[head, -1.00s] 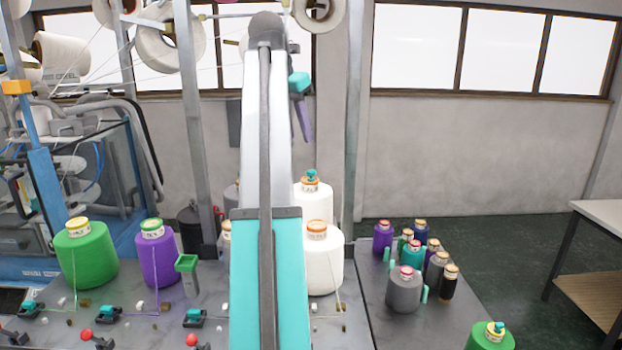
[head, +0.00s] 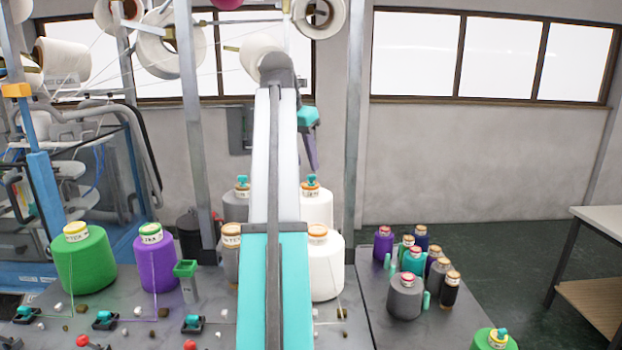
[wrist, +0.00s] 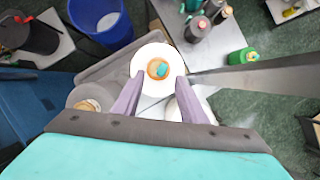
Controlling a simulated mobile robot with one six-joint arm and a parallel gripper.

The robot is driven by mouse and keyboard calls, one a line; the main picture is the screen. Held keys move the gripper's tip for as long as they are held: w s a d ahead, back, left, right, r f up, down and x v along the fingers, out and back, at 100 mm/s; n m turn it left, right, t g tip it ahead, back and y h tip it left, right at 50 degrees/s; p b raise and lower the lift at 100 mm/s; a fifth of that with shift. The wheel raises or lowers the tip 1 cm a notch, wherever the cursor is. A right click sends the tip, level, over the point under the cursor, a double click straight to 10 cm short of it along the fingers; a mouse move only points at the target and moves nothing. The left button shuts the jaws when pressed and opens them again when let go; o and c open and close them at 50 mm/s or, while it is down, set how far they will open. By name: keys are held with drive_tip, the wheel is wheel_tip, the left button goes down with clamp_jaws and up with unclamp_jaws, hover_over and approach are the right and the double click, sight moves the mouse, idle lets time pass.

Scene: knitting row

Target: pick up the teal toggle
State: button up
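A teal toggle (head: 311,180) sits on the orange-rimmed top of a white yarn cone (head: 316,205) at the back. In the wrist view the teal toggle (wrist: 159,70) shows in the middle of the white cone's top (wrist: 142,60). My gripper (head: 314,167) is just above it in the head view. In the wrist view its two purple fingers (wrist: 160,82) are apart, with the toggle between and just beyond their tips. Nothing is held. Similar teal pieces top a grey cone (head: 242,181) and a green cone (head: 498,335).
A second white cone (head: 322,270) stands in front. A grey cone (head: 232,265) is left of my arm, and an upright post (head: 353,120) is to the right. Several small cones (head: 405,297) crowd the right table. Thread spools (head: 260,62) hang above.

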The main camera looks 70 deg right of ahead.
sight(310, 176)
idle(0.3)
drive_tip(key=shift+p+x, duration=1.05)
drive_tip(key=shift+x, duration=0.05)
drive_tip(key=shift+p+x, duration=0.55)
drive_tip(key=shift+x, duration=0.9)
drive_tip(key=shift+s, duration=0.15)
drive_tip(key=c, duration=0.9)
drive_tip(key=shift+c, duration=0.3)
